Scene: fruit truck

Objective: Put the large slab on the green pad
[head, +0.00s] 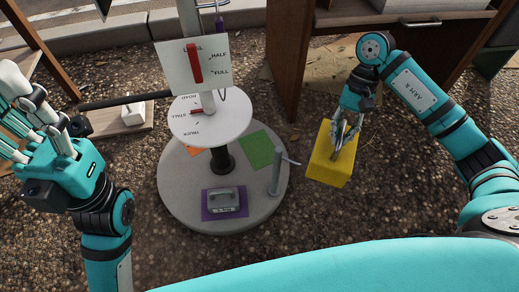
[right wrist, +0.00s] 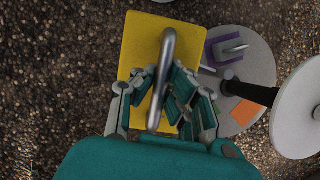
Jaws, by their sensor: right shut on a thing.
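The large slab (head: 330,165) is a yellow block with a grey bar handle on top. My right gripper (head: 347,135) is shut on that handle, and the slab appears held above the gravel, right of the round grey base. In the right wrist view the fingers (right wrist: 168,85) close around the handle of the yellow slab (right wrist: 138,40). The green pad (head: 257,151) lies bare on the right part of the base, apart from the slab. My left gripper (head: 22,120) is at the left edge, fingers spread and empty.
A small grey slab (head: 224,202) with a handle sits on a purple pad (head: 207,215). An orange pad (head: 193,151) is partly hidden under the white disc (head: 211,119) on the central post. A short grey post (head: 275,175) with a side arm stands between slab and green pad.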

